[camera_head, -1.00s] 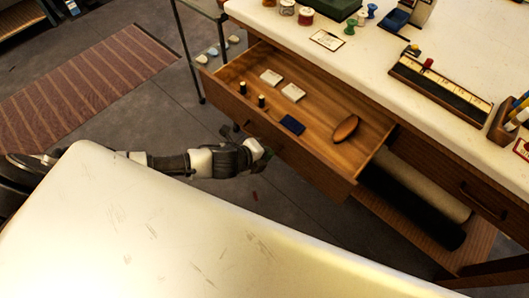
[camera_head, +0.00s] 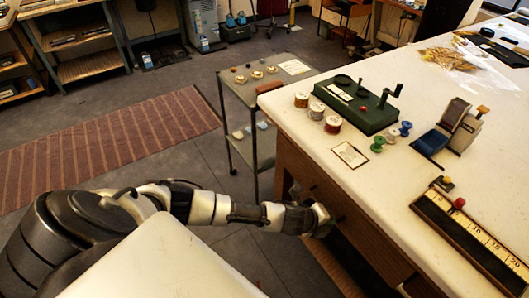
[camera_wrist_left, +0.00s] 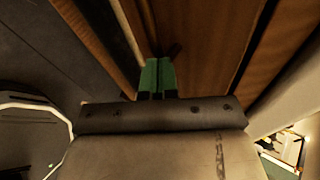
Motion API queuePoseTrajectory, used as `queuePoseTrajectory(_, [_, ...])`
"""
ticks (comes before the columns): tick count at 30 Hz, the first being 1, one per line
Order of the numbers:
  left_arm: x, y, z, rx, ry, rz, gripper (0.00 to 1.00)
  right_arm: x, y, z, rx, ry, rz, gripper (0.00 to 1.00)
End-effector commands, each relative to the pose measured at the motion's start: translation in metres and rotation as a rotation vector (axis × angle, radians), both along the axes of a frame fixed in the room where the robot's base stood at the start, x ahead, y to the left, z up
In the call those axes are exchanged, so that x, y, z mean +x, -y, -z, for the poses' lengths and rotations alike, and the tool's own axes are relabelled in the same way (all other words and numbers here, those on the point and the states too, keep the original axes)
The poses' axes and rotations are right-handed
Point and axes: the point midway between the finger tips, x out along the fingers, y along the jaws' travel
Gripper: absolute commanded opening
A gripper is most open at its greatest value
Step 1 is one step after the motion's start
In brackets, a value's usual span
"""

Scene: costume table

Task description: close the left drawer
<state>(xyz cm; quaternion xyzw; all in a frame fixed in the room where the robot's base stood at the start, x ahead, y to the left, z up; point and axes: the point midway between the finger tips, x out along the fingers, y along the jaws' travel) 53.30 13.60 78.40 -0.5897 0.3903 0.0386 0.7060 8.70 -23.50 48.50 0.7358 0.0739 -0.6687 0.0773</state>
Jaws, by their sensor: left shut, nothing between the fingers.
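The left drawer's wooden front (camera_head: 352,222) is on the near side of the white-topped table (camera_head: 400,190). It looks about flush with the table, and no open interior shows in the head view. My left gripper (camera_head: 326,221) is at this front, with its arm coming in from the left. In the left wrist view, the gripper's green fingertips (camera_wrist_left: 157,75) are shut together and empty, against or very near the brown wooden panel (camera_wrist_left: 205,40). I cannot tell whether they touch it. My right gripper is not in view.
A grey wheeled cart (camera_head: 250,100) stands just beyond the table's left end. On the table are a green box device (camera_head: 357,104), thread spools (camera_head: 332,124), and a ruler board (camera_head: 470,235). Open floor and a striped rug (camera_head: 110,145) lie to the left.

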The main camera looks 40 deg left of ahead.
Motion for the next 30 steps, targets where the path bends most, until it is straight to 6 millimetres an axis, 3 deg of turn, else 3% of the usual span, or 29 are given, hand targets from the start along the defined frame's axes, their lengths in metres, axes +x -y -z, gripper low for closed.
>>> queuePoseTrajectory(9, [0.028, 0.01, 0.001, 0.0, 0.001, 0.001, 0.0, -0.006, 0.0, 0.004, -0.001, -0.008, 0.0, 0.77])
queuePoseTrajectory(30, [0.034, 0.012, -0.003, -0.003, 0.006, -0.001, 0.0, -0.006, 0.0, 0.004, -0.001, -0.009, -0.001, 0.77])
